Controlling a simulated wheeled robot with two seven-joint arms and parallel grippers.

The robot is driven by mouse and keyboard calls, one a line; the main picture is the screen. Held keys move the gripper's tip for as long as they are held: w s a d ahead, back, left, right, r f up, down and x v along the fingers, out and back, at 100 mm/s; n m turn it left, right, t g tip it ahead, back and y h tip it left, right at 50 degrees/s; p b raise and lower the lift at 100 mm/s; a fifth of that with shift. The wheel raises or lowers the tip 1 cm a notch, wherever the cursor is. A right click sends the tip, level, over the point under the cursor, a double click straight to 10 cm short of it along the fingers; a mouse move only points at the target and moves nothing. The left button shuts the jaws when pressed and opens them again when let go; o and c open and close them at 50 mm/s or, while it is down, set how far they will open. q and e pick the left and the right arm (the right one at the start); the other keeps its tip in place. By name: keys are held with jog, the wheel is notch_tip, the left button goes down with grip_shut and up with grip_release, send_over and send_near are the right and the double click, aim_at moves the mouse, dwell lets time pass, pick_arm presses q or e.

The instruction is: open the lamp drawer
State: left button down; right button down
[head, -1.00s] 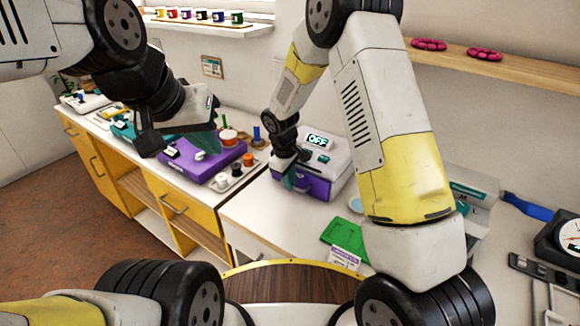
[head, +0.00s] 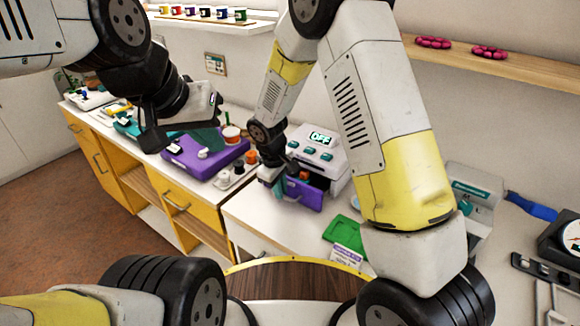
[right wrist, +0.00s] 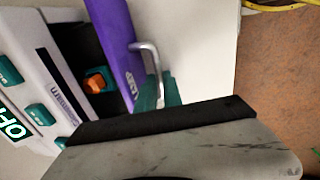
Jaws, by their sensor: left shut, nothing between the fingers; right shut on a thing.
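The lamp unit (head: 318,150) is a white box with an "OFF" display and teal buttons, on the counter. Its purple drawer (head: 306,193) stands pulled out, with a dark inside and an orange-and-teal piece (right wrist: 96,82) in it. In the right wrist view the drawer front (right wrist: 122,50) carries a metal bar handle (right wrist: 150,62). My right gripper (head: 275,187) has its teal fingers, also in the right wrist view (right wrist: 158,94), shut on the handle. My left gripper (head: 208,138) is shut and empty above the purple board at the left.
A purple board (head: 195,160) and a tray with small coloured pieces (head: 237,172) lie left of the lamp unit. A green board (head: 345,230) and a white card lie to its right front. Bare counter (head: 262,215) lies before the drawer.

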jog(key=s+a, duration=0.1)
jog(key=s, duration=0.1)
jog(key=s+a, duration=0.2)
jog(key=s, duration=0.1)
jog(key=s+a, duration=0.2)
jog(key=shift+s, duration=0.2)
jog(key=c, duration=1.5)
grip_release()
jog(key=r, duration=0.5)
jog(key=s+r, duration=0.1)
jog(key=r, duration=0.1)
jog(key=shift+s+a+r, duration=0.1)
jog(key=shift+a+r, duration=0.25)
